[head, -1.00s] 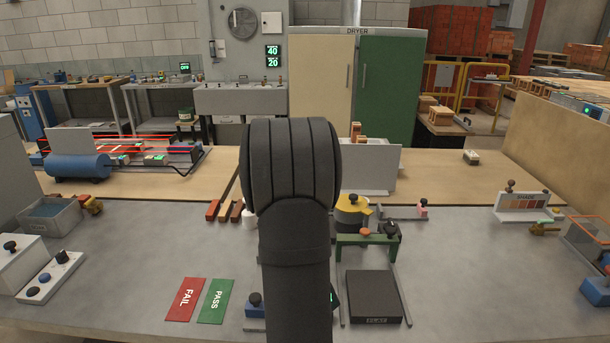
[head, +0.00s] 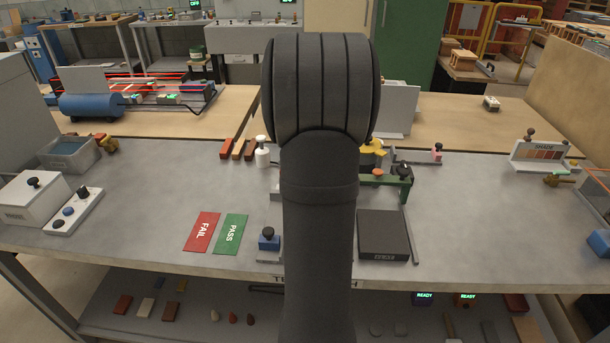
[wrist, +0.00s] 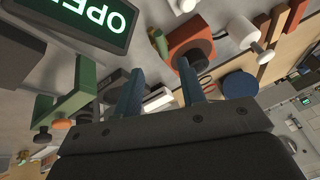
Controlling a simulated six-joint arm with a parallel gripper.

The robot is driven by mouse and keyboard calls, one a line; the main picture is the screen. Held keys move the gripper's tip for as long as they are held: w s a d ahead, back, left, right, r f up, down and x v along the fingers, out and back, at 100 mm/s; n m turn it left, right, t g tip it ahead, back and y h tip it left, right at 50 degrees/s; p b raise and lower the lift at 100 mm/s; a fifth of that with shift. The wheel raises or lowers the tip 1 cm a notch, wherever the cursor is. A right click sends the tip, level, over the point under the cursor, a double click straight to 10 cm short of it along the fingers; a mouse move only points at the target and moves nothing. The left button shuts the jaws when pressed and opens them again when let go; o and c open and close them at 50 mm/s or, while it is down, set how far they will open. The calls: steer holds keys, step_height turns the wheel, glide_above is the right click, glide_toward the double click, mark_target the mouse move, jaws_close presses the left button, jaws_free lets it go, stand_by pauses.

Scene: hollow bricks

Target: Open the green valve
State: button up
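I cannot pick out a green valve for certain. In the wrist view a small green and brass-coloured piece (wrist: 158,43) stands beyond my fingers; I cannot tell whether it is a valve. Brass-coloured valves sit on the left tank (head: 107,144) and near the right edge (head: 556,180) in the head view; no green handle is clear on either. My gripper (wrist: 161,66) shows two blue fingers spread apart with nothing held between them. In the head view my own arm hides the gripper and the bench behind it.
Red FAIL (head: 201,231) and green PASS (head: 231,233) cards lie to the left. A lit OPEN sign (wrist: 92,18) shows in the wrist view.

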steer(key=x, duration=0.9)
jaws_close()
